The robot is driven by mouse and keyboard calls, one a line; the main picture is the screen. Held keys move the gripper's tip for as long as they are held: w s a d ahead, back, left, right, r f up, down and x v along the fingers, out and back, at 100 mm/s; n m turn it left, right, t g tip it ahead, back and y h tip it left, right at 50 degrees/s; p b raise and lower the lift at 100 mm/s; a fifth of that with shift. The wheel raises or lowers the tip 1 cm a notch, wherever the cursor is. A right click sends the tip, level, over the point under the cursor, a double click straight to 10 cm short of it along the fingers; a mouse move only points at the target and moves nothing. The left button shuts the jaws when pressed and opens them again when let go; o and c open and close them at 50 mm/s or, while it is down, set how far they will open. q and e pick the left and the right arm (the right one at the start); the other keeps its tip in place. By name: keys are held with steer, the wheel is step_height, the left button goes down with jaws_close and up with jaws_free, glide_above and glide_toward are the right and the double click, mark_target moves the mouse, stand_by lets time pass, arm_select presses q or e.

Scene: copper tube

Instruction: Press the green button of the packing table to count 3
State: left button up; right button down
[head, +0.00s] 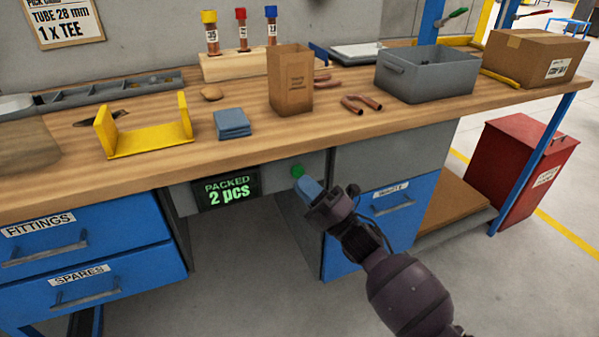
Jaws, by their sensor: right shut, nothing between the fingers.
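The green button (298,171) is on the grey front panel under the packing table's (240,160) wooden top. A display (228,191) left of the button reads "PACKED 2 pcs" in green. My right gripper (303,184) is shut and empty, with its blue fingertips just below and right of the button. The button's face shows; I cannot tell whether the fingertips touch it. My left gripper is not in view.
On the table are a yellow bracket (150,143), a blue cloth stack (232,122), a brown box (290,82), copper bends (362,104) and a grey bin (428,72). Blue drawers (110,270) flank the open space below. A red bin (515,165) stands right.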

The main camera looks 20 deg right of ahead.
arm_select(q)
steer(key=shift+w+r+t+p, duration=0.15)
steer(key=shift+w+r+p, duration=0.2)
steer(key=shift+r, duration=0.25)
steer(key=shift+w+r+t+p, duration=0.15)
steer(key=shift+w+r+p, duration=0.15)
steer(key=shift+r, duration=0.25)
arm_select(e)
steer(key=shift+s, duration=2.5)
steer(key=shift+d, duration=0.1)
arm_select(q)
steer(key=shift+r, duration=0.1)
